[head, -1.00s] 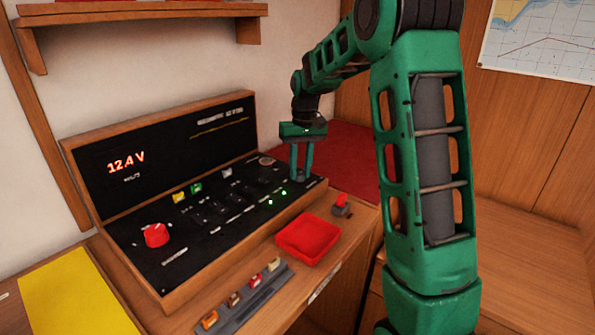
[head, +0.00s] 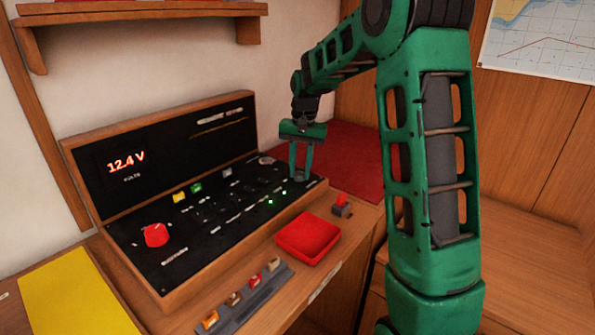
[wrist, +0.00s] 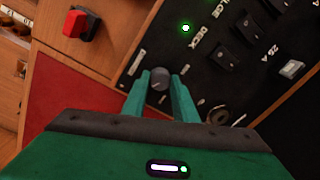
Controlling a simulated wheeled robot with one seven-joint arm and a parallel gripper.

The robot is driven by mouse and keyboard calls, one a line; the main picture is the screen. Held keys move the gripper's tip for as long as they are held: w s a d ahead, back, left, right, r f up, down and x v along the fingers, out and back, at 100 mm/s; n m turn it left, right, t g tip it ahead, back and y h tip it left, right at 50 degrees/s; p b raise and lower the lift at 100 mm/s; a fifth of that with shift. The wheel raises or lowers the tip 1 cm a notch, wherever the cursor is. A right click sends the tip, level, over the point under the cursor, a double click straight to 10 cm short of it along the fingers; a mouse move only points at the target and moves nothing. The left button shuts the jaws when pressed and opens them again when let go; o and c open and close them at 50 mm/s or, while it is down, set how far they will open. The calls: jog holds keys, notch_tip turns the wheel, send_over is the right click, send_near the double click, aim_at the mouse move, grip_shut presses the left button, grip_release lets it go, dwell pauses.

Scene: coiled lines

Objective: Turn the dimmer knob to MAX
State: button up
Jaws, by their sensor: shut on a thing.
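The dimmer knob (wrist: 159,79) is a small grey round knob near the right end of the black panel (head: 200,245). In the wrist view it sits between my gripper's two green fingertips (wrist: 160,80), which are shut on it. In the head view my gripper (head: 299,176) points down at the panel's right end, and the knob is hidden by the fingers or too small to make out. A short white mark (wrist: 137,62) lies on the panel beside the knob. I cannot read a MAX label or the knob's pointer.
A large red knob (head: 156,235) is at the panel's left. Rocker switches (wrist: 228,57) and a lit green lamp (wrist: 185,28) are near my gripper. A red tray (head: 307,240), a red-topped switch (head: 341,204) and a strip of fuses (head: 240,300) lie in front.

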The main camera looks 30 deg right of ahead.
aim_at(302, 173)
jog(key=shift+w, duration=0.1)
jog(key=o, duration=1)
jog(key=shift+o, duration=0.2)
notch_tip(302, 173, up, 11)
jog(key=shift+s+d, duration=0.2)
jog(key=shift+f, duration=0.15)
jog(key=s+f, duration=0.3)
jog(key=s, duration=0.9)
jog(key=s+f+n, duration=0.1)
jog(key=s+f, duration=0.3)
jog(key=s, duration=0.9)
jog(key=s+f+n, duration=0.1)
jog(key=s+f, duration=0.2)
jog(key=s, duration=1)
jog(key=shift+s+d+f, duration=0.15)
jog(key=shift+s, duration=0.05)
